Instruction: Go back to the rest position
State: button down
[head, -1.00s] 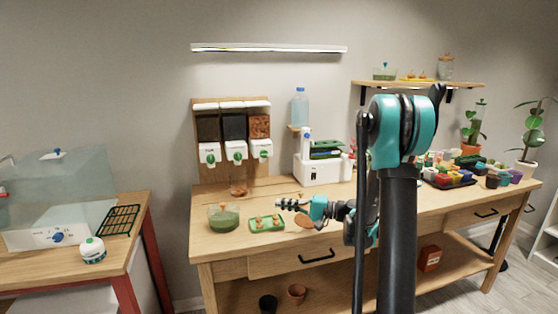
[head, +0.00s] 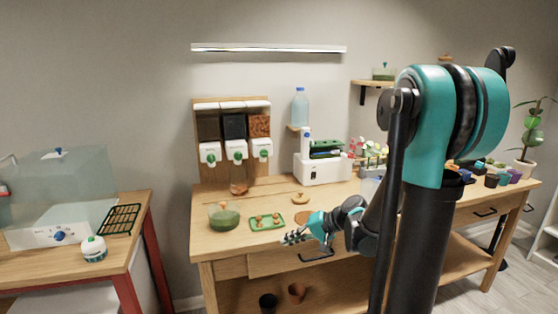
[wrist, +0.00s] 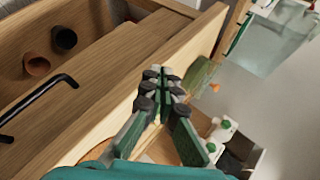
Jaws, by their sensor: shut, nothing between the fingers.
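My gripper (head: 292,238) is shut and empty in the head view, in front of the workbench's front edge and a little right of the green tray. In the wrist view my gripper (wrist: 160,75) shows its fingertips together with nothing between them. My arm rises at the right of the head view and hides part of the bench and the wall shelf.
The wooden workbench (head: 262,250) carries a bowl of green stuff (head: 224,215), a green tray (head: 267,223) and a white machine (head: 322,168). Dispensers (head: 236,150) hang behind. Pots (head: 297,292) stand on its lower shelf. A side table (head: 130,250) is at left.

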jog(key=s+d+f+n+h, duration=0.1)
jog(key=s+d+f+h, duration=0.2)
jog(key=s+d+h, duration=0.2)
jog(key=s+d+f+n+h, duration=0.1)
jog(key=s+d+f+h, duration=0.3)
jog(key=s+d, duration=0.6)
jog(key=shift+s+d+f+t+h, duration=0.3)
jog(key=shift+s+d+h, duration=0.1)
jog(key=shift+h, duration=0.2)
jog(key=c, duration=2.2)
grip_release()
